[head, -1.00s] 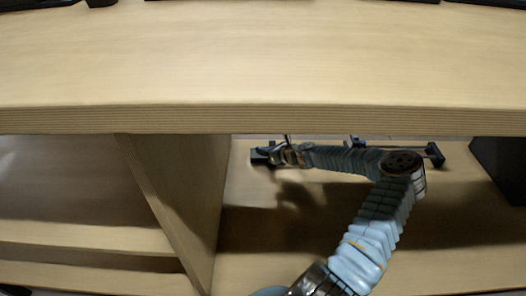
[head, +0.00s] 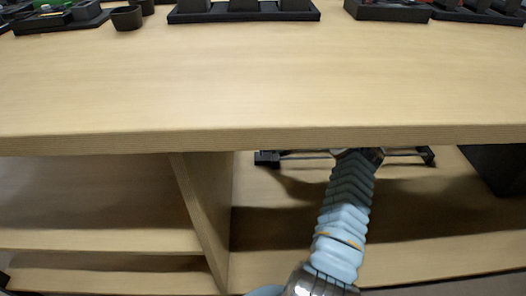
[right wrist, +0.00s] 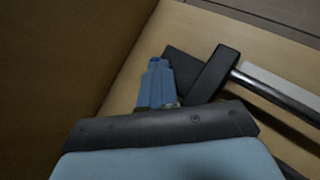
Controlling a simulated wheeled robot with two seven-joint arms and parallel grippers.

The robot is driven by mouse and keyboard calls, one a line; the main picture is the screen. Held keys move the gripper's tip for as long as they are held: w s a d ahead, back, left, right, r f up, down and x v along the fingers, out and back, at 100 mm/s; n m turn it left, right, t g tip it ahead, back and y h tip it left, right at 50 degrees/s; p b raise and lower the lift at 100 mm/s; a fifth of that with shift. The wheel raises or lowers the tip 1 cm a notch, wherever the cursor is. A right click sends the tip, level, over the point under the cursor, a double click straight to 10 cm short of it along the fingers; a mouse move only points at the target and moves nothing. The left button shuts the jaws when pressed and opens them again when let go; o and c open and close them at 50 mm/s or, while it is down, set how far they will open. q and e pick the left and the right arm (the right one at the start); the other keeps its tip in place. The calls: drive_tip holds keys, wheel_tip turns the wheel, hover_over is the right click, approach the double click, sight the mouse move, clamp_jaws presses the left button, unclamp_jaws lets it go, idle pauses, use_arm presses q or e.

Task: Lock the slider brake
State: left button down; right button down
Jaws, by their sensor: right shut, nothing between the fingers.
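The slider is a dark rail assembly lying in the compartment under the tabletop. In the head view its black left end block (head: 267,158) and right end (head: 429,156) show, with the middle partly behind my right arm and the tabletop edge. In the right wrist view a black end block (right wrist: 183,72), a black crosspiece (right wrist: 213,76) and a silver rod (right wrist: 262,88) show. My right gripper (right wrist: 155,68) is shut and empty, its blue fingers just left of the end block; I cannot tell whether they touch. I cannot pick out the brake. My left gripper is not in view.
The tabletop edge (head: 300,138) hangs over the compartment. A wooden divider (head: 205,210) bounds it on the left, and a dark panel (head: 500,165) stands at the right. Black trays (head: 243,15) and a cup (head: 127,18) stand on the tabletop.

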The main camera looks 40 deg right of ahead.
drive_tip(key=shift+w+d+r+g, duration=0.1)
drive_tip(key=shift+w+g, duration=0.15)
drive_tip(key=shift+g, duration=0.05)
drive_tip(key=shift+w+d+m+g+y, duration=0.2)
drive_tip(key=shift+d+m+g+y, duration=0.1)
drive_tip(key=shift+m+g+y, duration=0.15)
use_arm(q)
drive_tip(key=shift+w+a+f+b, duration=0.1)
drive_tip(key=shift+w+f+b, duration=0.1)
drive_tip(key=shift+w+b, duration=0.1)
use_arm(e)
drive_tip(key=shift+w, duration=0.1)
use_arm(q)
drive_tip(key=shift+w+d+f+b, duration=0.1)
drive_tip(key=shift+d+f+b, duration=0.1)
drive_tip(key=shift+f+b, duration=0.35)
use_arm(e)
drive_tip(key=shift+w+d, duration=0.4)
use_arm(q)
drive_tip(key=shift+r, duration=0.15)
use_arm(e)
drive_tip(key=shift+r+p, duration=0.55)
drive_tip(key=shift+r, duration=0.2)
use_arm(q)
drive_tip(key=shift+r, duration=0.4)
